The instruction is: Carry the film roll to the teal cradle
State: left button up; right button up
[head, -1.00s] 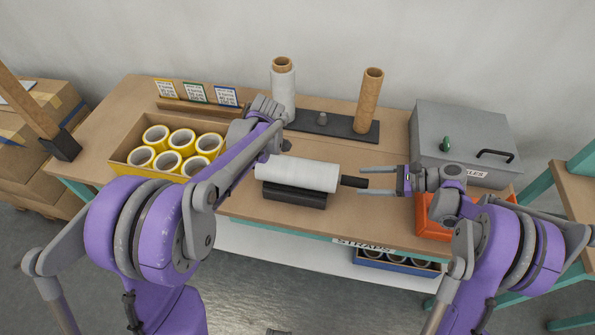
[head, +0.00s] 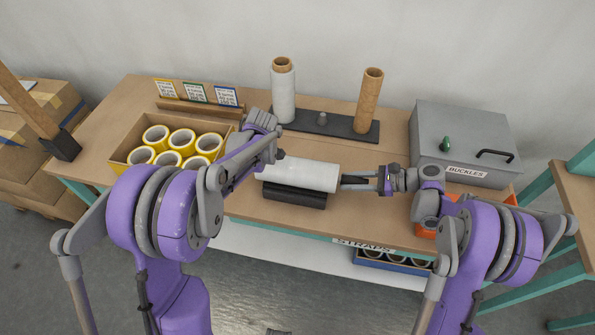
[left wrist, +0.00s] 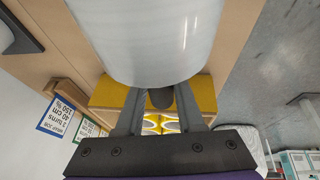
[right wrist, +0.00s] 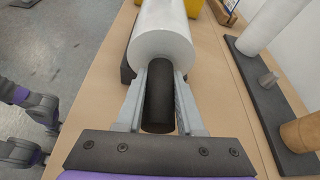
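The white film roll (head: 305,174) lies on its side on a black cradle (head: 294,196) at the table's front. A dark handle sticks out of each end. In the right wrist view, the open fingers of my right gripper (right wrist: 158,90) lie on either side of the right handle (right wrist: 158,112), with narrow gaps visible. In the left wrist view, the open fingers of my left gripper (left wrist: 160,95) straddle the left handle (left wrist: 160,98), close to the roll's end face (left wrist: 155,45). In the head view my left arm hides the left handle. I cannot make out a teal cradle.
A box (head: 118,158) of yellow tape rolls stands left. Behind are a dark base (head: 345,127), a white roll (head: 283,95) and a brown tube (head: 370,100). A grey buckles box (head: 440,130) stands right. A second table (head: 575,190) with teal legs is far right.

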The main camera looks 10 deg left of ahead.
pick_arm(q)
grip_shut()
pick_arm(e)
grip_shut()
dwell(0.7)
